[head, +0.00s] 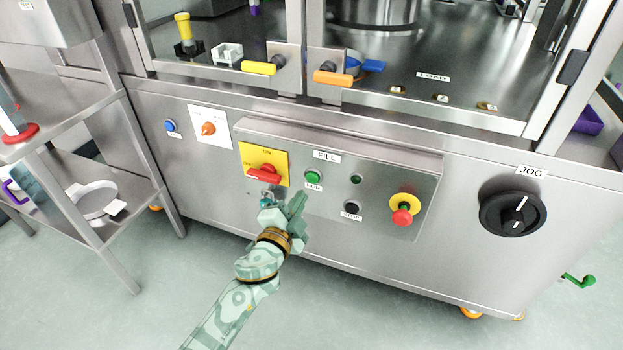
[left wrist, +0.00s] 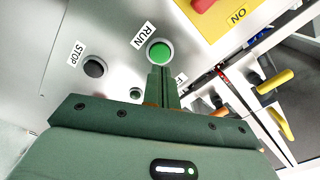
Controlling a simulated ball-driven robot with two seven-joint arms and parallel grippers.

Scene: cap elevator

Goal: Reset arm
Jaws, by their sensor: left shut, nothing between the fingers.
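My left gripper (head: 297,202) is shut and empty in front of the machine's control panel (head: 425,193). In the head view it is just below the green RUN button (head: 313,176). In the left wrist view the closed fingers (left wrist: 162,85) point at the green RUN button (left wrist: 159,52), with their tips close to its lower edge. I cannot tell whether they touch it. The red rotary switch (head: 264,173) on its yellow plate is left of the RUN button. The black STOP button (head: 352,207) is to the right. My right gripper is in neither view.
A red emergency knob (head: 402,217) on a yellow base and a black JOG dial (head: 512,214) are farther right. Yellow (head: 262,66) and orange (head: 333,78) door handles stick out above. A steel shelf rack (head: 110,195) stands at left. The floor before the machine is clear.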

